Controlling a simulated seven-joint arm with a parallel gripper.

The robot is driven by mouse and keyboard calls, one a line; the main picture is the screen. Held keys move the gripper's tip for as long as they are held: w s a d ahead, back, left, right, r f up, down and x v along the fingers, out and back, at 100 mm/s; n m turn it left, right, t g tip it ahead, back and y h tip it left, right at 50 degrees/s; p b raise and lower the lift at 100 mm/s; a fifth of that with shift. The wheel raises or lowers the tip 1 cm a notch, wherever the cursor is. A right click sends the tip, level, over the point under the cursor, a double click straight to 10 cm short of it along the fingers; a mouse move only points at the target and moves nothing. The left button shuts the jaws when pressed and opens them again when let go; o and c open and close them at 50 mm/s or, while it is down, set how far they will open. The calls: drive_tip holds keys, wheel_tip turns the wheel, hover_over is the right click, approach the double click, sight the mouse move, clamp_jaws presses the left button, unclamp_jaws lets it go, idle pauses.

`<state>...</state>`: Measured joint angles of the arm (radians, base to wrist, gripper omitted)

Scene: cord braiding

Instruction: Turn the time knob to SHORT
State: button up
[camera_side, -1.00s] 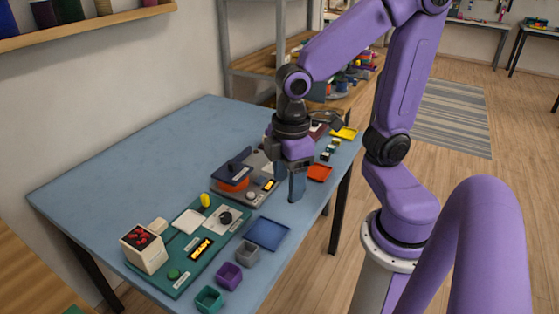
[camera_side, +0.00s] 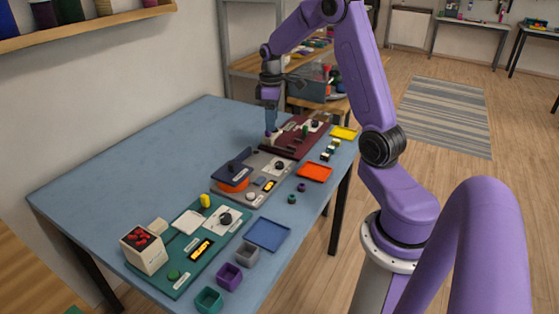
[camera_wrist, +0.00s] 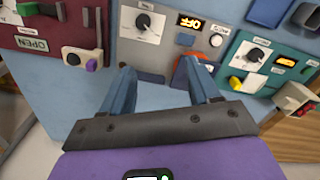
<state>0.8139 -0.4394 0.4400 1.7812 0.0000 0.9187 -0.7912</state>
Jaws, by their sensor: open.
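Which knob is the time knob cannot be read. The grey panel (camera_side: 232,192) has a dark round knob with a white pointer on a white dial (camera_wrist: 143,24), beside a lit display (camera_wrist: 190,21). The teal panel (camera_side: 180,282) has a similar knob (camera_side: 226,218), which also shows in the wrist view (camera_wrist: 255,55). The maroon panel (camera_side: 285,150) has a dial (camera_side: 315,125) at its far end. My gripper (camera_side: 271,138) points down by the maroon panel's wall-side edge. In the wrist view its blue fingers (camera_wrist: 162,75) are apart with nothing between them.
An orange tray (camera_side: 314,172), a yellow tray (camera_side: 344,132) and a blue tray (camera_side: 267,234) lie along the right edge. Small cups (camera_side: 229,275) stand at the front. A cream box with red pieces (camera_side: 143,250) stands at the teal panel. The table's left side is clear.

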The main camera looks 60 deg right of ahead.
sight(279, 164)
drive_tip(key=shift+m, duration=0.3)
drive_tip(key=d+f, duration=0.1)
drive_tip(key=f, duration=0.5)
drive_tip(key=d+f, duration=0.1)
drive_tip(key=f, duration=0.5)
drive_tip(key=d+f, duration=0.2)
drive_tip(key=f, duration=0.4)
drive_tip(key=shift+s+f, duration=0.1)
drive_tip(key=shift+s, duration=0.1)
drive_tip(key=c, duration=1)
drive_tip(key=shift+c, duration=0.2)
drive_tip(key=shift+m, duration=0.3)
drive_tip(key=m, duration=0.4)
drive_tip(key=shift+m, duration=0.3)
drive_tip(key=m, duration=0.5)
drive_tip(key=shift+m, duration=0.4)
